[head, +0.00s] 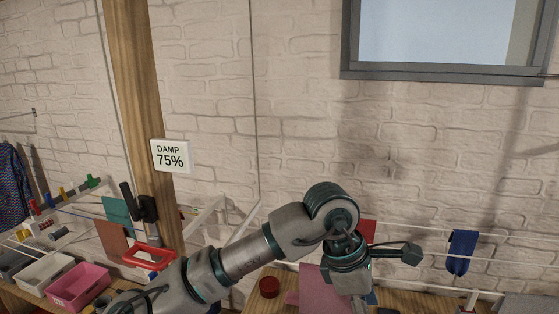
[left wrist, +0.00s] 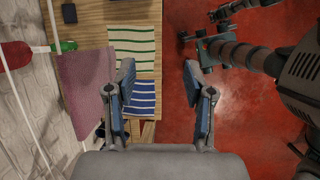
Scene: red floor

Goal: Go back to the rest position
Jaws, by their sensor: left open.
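My left arm (head: 245,257) comes in from the left in the head view and bends down at its wrist over the wooden table. Its fingers are hidden in that view. In the left wrist view my left gripper (left wrist: 159,78) is open and empty, with its two fingers well apart. The left finger is in front of the table's edge and the striped cloths, and the right one is in front of the red floor. Another arm of mine (left wrist: 235,55) reaches in from the right in the left wrist view. Its dark end is too small to read.
A green-striped cloth (left wrist: 132,45) and a blue-striped cloth (left wrist: 140,98) lie on the table (left wrist: 90,14). A mauve cloth (left wrist: 85,85) hangs beside them. In the head view, a wooden post (head: 135,70), drying racks and a pink bin (head: 79,287) stand left. A blue sock (head: 462,250) hangs right.

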